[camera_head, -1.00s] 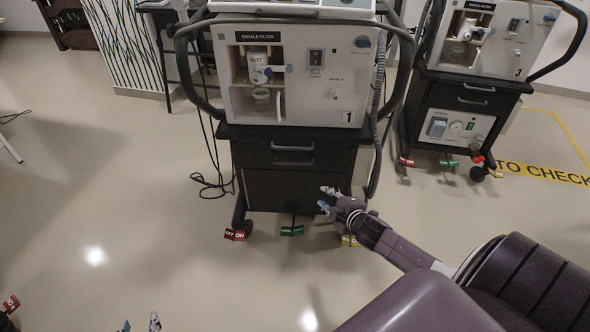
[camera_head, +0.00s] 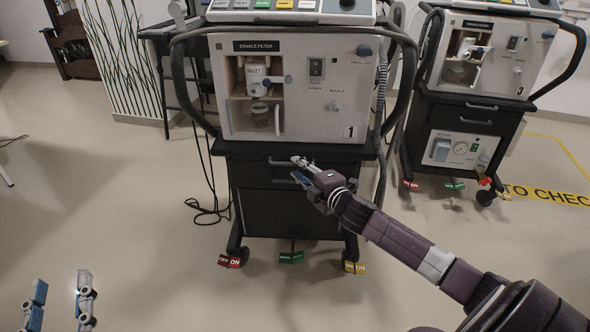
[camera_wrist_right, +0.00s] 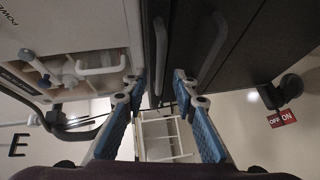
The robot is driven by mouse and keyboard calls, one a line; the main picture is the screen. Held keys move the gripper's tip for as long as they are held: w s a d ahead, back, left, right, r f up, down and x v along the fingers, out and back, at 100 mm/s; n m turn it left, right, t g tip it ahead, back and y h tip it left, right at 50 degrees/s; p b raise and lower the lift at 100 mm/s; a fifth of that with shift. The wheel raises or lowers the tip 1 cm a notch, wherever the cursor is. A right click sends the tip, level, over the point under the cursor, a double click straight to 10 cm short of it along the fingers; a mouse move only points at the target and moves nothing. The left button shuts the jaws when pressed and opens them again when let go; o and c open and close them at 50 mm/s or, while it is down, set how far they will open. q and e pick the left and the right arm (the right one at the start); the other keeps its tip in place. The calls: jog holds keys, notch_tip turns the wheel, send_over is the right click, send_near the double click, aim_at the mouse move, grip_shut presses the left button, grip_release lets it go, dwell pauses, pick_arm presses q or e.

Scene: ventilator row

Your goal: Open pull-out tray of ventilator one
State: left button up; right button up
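Ventilator one (camera_head: 300,85), marked "1", stands on a black cart. Below its white housing, the cart front has an upper handle (camera_head: 279,162), the pull-out tray's, and a lower drawer handle (camera_head: 284,181). The tray looks closed. My right gripper (camera_head: 301,170) is open at the cart front by these handles and partly hides them. In the right wrist view, the upper handle (camera_wrist_right: 160,55) appears between the open fingertips (camera_wrist_right: 157,88); contact cannot be told. The lower handle (camera_wrist_right: 213,50) lies outside them. My left gripper (camera_head: 60,292) is open and empty at the lower left.
Ventilator three (camera_head: 490,55) stands on its own cart at the right. Red, green and yellow tags (camera_head: 291,258) sit at the cart's feet. A hose hangs along ventilator one's right side, and cables (camera_head: 210,212) lie on the floor at its left. Floor in front is clear.

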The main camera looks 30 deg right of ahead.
pick_arm(q)
jog(key=shift+s+d+r+t+h, duration=0.15)
jog(key=shift+r+t, duration=0.15)
jog(key=shift+r, duration=0.3)
jog(key=shift+s+a+r+t+h, duration=0.15)
jog(key=shift+r+t, duration=0.15)
jog(key=shift+r, duration=0.35)
jog(key=shift+s+d+r+t+h, duration=0.15)
jog(key=shift+r+t, duration=0.15)
jog(key=shift+r, duration=0.3)
pick_arm(e)
jog(key=shift+w+f, duration=0.2)
jog(key=shift+w, duration=1.05)
jog(key=shift+c, duration=0.4)
grip_shut()
